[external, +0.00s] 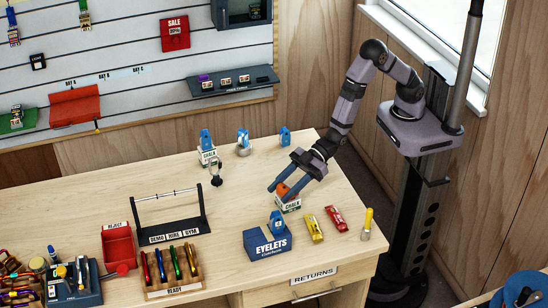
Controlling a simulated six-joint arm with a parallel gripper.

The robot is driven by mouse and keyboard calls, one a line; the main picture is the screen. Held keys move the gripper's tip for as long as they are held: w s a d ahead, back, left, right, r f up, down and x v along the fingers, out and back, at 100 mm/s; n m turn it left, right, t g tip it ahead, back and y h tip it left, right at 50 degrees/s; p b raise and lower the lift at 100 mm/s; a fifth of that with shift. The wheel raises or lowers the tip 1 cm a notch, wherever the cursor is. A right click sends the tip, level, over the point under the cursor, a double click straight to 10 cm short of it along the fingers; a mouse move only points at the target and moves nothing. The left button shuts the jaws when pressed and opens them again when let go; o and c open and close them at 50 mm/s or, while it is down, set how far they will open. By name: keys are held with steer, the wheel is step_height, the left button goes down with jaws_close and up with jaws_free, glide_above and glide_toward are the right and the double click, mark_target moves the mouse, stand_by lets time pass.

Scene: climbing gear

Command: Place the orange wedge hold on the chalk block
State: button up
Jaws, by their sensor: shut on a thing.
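The orange wedge hold (283,189) is between the blue fingers of my gripper (279,191), which is shut on it. It is small in the picture and partly covered by the fingers. A white chalk block (289,205) with dark lettering is directly below the hold on the table. The hold appears to be at the block's top, but I cannot tell whether it rests on it or hangs just above. Another white chalk block (209,156) stands further back left with a blue item on top.
A blue EYELETS box (268,247) with a blue item on it stands just in front. Yellow (314,229) and red (336,218) items and a yellow-topped tool (367,225) lie or stand to the right. A dark rail stand (172,218) is at left. Table between is clear.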

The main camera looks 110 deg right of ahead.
steer(key=shift+f, duration=0.25)
steer(key=shift+f, duration=0.2)
steer(key=o, duration=1.1)
steer(key=shift+s+r, duration=0.1)
steer(key=shift+r, duration=0.15)
steer(key=b+v, duration=0.3)
steer(key=v, duration=0.9)
steer(key=shift+d, duration=0.1)
